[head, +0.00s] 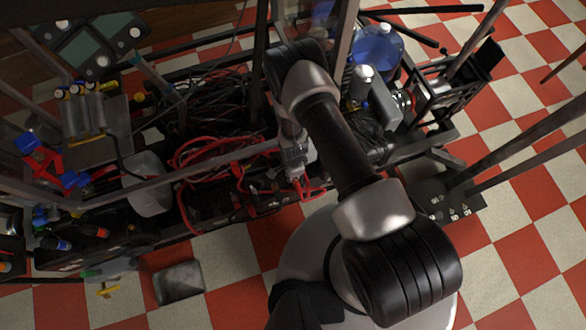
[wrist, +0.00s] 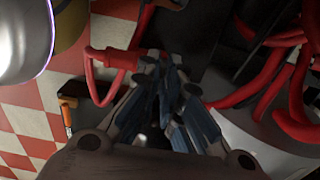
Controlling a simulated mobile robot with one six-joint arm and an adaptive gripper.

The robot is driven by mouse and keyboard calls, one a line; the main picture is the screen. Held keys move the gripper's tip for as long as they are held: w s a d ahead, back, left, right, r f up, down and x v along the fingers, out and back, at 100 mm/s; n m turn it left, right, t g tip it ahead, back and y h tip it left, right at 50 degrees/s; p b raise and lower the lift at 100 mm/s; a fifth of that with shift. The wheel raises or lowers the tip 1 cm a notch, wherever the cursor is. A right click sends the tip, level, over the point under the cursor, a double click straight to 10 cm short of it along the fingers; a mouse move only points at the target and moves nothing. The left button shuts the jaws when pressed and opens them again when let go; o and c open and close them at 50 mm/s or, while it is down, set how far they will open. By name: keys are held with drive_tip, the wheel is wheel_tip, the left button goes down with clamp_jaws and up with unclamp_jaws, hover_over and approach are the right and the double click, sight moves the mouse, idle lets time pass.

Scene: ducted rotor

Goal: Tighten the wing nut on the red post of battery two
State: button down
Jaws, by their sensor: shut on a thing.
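My gripper (head: 296,168) points down among the red cables at the middle of the frame. In the wrist view its fingers (wrist: 168,78) are close together around something small and dark, which I take to be the wing nut; the fingers hide nearly all of it. A red cable end (wrist: 110,57) runs in from the left right up to the fingertips. The same red cable (head: 308,190) shows below the gripper in the head view. The red post and the battery top under the fingers are hidden or too dark to make out.
Thick red cables (wrist: 292,85) loop close on the right of the fingers. A tangle of black cables (head: 215,100) lies in the frame at left. Metal frame bars cross near my arm. A blue jug (head: 377,50) stands at the back right. Checkered floor (head: 520,240) is open at right.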

drive_tip(key=shift+w+r, duration=0.1)
drive_tip(key=shift+w, duration=0.05)
drive_tip(key=c, duration=1.8)
unclamp_jaws()
drive_tip(key=shift+o, duration=0.2)
wheel_tip(320, 180, up, 12)
